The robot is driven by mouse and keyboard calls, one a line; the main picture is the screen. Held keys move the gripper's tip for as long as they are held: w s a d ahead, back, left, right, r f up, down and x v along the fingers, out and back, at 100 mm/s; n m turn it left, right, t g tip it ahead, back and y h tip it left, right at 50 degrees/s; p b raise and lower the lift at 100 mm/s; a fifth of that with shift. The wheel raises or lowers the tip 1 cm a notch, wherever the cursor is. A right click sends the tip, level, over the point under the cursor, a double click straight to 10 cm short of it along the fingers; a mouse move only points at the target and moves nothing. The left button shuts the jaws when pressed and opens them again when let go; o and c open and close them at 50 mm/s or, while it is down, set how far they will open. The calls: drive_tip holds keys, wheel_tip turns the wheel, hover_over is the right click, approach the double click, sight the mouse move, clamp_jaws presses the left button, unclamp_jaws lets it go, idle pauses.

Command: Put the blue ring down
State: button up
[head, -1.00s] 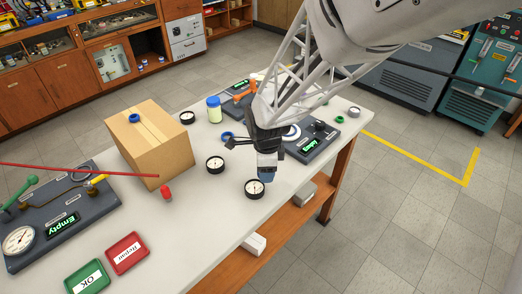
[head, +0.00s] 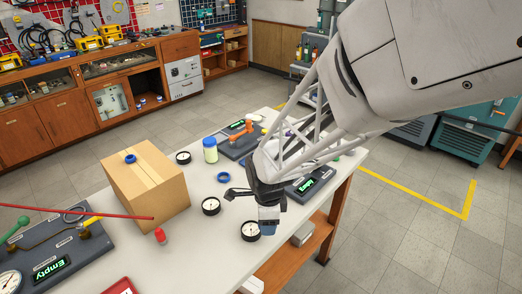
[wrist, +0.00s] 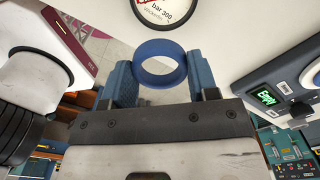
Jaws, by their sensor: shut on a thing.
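A blue ring (wrist: 160,63) is between the two blue fingers of my gripper (wrist: 158,76) in the wrist view, and the gripper is shut on it. In the head view my gripper (head: 268,224) is near the front edge of the white table (head: 205,250), just right of a black-rimmed gauge (head: 250,231). The held ring cannot be made out there. Its height above the table is hard to tell. A second blue ring (head: 223,177) lies on the table, and a third (head: 130,158) sits on top of the cardboard box (head: 150,190).
More gauges (head: 211,206) (head: 183,157) lie on the table. A lidded jar (head: 210,150) stands behind. A test panel with a display (head: 310,183) is right of my gripper; another panel (head: 50,250) is at left. A red cap (head: 160,236) stands before the box.

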drive_tip(key=a+r, duration=0.7)
drive_tip(key=a, duration=0.5)
drive_tip(key=a+r, duration=0.8)
drive_tip(key=a, duration=0.5)
drive_tip(key=shift+w+r, duration=0.15)
drive_tip(key=shift+w, duration=0.05)
drive_tip(key=shift+w, duration=0.1)
hover_over(147, 171)
drive_tip(key=shift+w+f, duration=0.1)
drive_tip(key=shift+f, duration=0.7)
drive_tip(key=shift+f, duration=0.1)
drive_tip(key=shift+f, duration=1.65)
drive_tip(key=shift+f, duration=0.15)
